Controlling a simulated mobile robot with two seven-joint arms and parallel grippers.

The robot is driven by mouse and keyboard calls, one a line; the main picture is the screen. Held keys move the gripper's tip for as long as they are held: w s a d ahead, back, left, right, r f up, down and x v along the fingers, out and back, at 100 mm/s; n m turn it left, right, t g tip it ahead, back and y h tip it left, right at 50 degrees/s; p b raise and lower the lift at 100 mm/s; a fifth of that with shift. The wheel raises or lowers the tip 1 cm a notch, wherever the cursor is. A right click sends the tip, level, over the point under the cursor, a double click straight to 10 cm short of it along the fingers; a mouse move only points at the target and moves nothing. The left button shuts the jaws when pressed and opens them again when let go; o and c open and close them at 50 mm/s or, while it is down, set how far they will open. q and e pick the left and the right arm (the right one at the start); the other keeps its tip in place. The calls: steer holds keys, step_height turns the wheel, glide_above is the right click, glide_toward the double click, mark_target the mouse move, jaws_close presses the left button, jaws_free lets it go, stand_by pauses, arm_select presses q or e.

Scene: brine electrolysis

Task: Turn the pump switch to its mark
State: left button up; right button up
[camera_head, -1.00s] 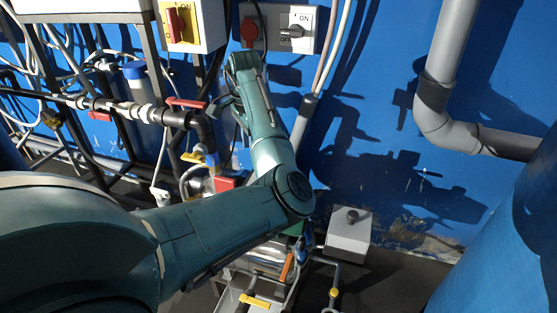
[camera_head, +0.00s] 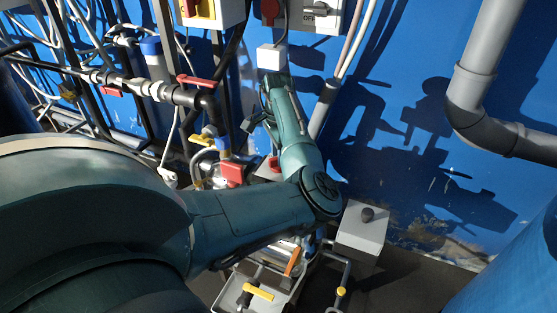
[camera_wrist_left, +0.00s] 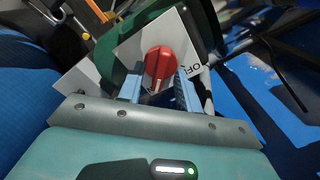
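In the left wrist view, a red rotary knob (camera_wrist_left: 160,65) sits on a pale plate (camera_wrist_left: 135,50) with part of an "OF" label beside it. My left gripper (camera_wrist_left: 158,82) has its two blue-grey fingers apart, one on each side of the knob. I cannot tell whether they touch it. I cannot match the knob to a switch in the head view. My right gripper is not in view.
At the top of the head view are a yellow-and-white switch box (camera_head: 211,14) and a grey ON/OFF panel (camera_head: 326,17). Below are a white box (camera_head: 271,57), a red-handled pipe valve (camera_head: 196,81) and a grey box with a dark knob (camera_head: 362,230). Grey pipes stand right.

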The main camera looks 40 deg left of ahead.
arm_select(q)
steer(key=shift+f, duration=1)
jaws_close()
